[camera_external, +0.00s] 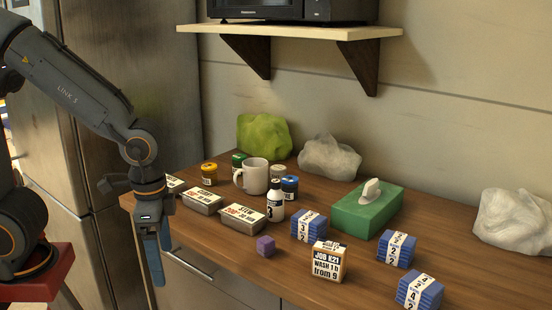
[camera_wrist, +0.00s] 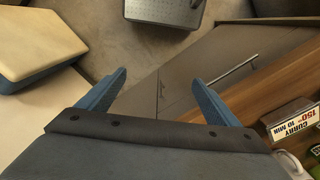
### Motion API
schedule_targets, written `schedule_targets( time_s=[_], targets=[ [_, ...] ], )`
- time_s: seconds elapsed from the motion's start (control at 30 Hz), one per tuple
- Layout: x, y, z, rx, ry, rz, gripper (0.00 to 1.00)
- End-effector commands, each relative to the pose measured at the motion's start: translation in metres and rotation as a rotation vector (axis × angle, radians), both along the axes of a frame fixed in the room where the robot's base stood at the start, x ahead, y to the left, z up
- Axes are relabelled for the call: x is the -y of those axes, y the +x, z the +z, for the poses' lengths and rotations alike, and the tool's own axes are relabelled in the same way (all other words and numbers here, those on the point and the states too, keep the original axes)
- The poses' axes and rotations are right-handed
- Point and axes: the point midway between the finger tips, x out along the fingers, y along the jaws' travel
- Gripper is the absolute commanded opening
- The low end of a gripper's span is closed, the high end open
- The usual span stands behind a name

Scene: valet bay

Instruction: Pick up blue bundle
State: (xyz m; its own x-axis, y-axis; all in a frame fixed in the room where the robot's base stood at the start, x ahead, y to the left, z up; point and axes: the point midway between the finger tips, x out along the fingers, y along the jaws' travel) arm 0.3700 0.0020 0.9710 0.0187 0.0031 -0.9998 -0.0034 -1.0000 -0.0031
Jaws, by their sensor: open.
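Three blue bundles with white printed bands lie on the wooden counter in the external view. One (camera_external: 309,226) is beside the green tissue box, a second (camera_external: 396,248) is further right, and a third (camera_external: 419,290) is at the front right. My gripper (camera_external: 155,248) hangs pointing down beside the counter's left front edge, well left of all three bundles. Its blue fingers are apart and empty in the wrist view (camera_wrist: 160,92). No blue bundle shows in the wrist view.
Labelled tins (camera_external: 241,219), a white mug (camera_external: 252,176), a white bottle (camera_external: 276,200) and jars stand between my gripper and the bundles. A purple cube (camera_external: 265,246), a job-label block (camera_external: 327,262) and a green tissue box (camera_external: 366,210) are near the bundles. A shelf (camera_external: 290,31) overhangs behind.

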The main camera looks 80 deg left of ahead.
Motion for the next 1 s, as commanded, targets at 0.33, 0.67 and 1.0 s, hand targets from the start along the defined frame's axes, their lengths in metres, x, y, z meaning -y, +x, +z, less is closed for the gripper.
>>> schedule_targets(
  time_s=[0.33,0.67,1.0],
  targets=[
    [0.004,0.008,0.047,0.019,-0.013,0.001,0.85],
    [0.031,0.069,0.04,0.179,-0.098,0.029,0.85],
    [0.056,0.175,0.039,0.474,-0.173,0.141,0.85]
  ],
)
